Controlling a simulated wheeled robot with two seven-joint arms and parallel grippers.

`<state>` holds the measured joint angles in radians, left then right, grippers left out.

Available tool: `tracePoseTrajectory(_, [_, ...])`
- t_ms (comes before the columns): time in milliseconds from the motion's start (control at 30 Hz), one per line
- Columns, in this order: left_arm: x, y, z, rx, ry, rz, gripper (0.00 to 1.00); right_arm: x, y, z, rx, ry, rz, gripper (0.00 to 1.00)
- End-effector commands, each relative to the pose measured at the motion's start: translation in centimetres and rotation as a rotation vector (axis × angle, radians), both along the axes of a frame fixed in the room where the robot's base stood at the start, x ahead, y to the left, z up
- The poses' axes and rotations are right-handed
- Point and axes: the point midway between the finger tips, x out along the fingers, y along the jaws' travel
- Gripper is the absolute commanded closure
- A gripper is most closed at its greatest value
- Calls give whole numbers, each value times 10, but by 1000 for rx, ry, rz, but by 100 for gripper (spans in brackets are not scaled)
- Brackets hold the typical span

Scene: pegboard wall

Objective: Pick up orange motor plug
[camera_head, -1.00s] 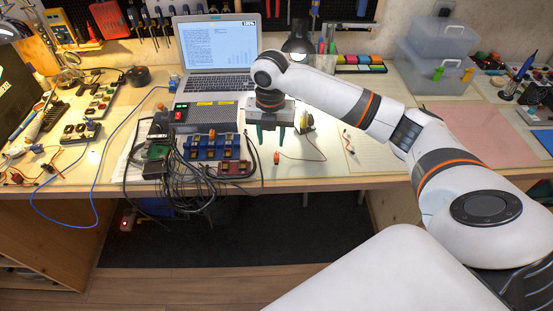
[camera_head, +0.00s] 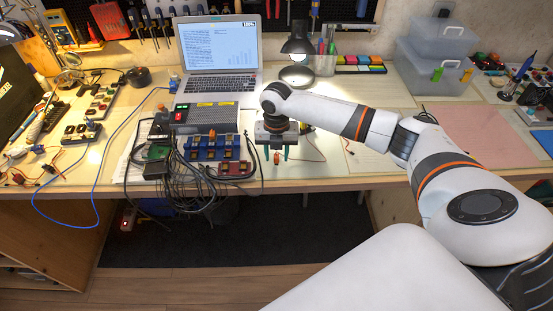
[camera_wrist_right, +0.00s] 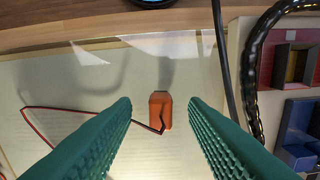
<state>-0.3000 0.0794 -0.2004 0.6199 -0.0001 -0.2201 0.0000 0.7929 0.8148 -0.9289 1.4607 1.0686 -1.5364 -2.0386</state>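The orange motor plug (camera_wrist_right: 160,110) lies on the table, with a thin red and black wire running from it to the left in the right wrist view. In the head view the plug (camera_head: 276,157) shows small, between the fingers of my right gripper (camera_head: 276,153). In the right wrist view my right gripper (camera_wrist_right: 160,104) is open, with its two green ribbed fingers on either side of the plug and a gap to each. I cannot tell how far above the table the fingertips are. My left gripper is not in view.
A blue connector block (camera_head: 203,152) and a dark red block (camera_head: 235,169) stand left of the gripper, with black cables (camera_head: 190,180) around them. A grey power box (camera_head: 205,116) is behind them. The table's front edge is close. A lamp (camera_head: 298,45) stands behind.

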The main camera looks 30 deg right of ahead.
Motion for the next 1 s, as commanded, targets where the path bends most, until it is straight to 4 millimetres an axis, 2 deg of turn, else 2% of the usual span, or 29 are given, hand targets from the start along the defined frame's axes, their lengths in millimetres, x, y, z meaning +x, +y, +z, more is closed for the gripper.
tracePoseTrajectory(100, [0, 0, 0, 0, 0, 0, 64, 0, 0, -10, 0, 0, 1, 60])
tracePoseTrajectory(333, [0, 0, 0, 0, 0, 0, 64, 0, 0, -11, 1, -1, 1, 60])
tracePoseTrajectory(500, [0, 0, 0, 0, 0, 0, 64, 0, 0, -11, 0, -1, 1, 88])
tracePoseTrajectory(600, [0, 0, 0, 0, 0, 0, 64, 0, 0, -11, 0, -1, 1, 100])
tracePoseTrajectory(867, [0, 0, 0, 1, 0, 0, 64, 0, 0, -10, 0, -1, 1, 100])
tracePoseTrajectory(1000, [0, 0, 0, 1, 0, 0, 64, 1, 0, 4, 0, -5, 0, 100])
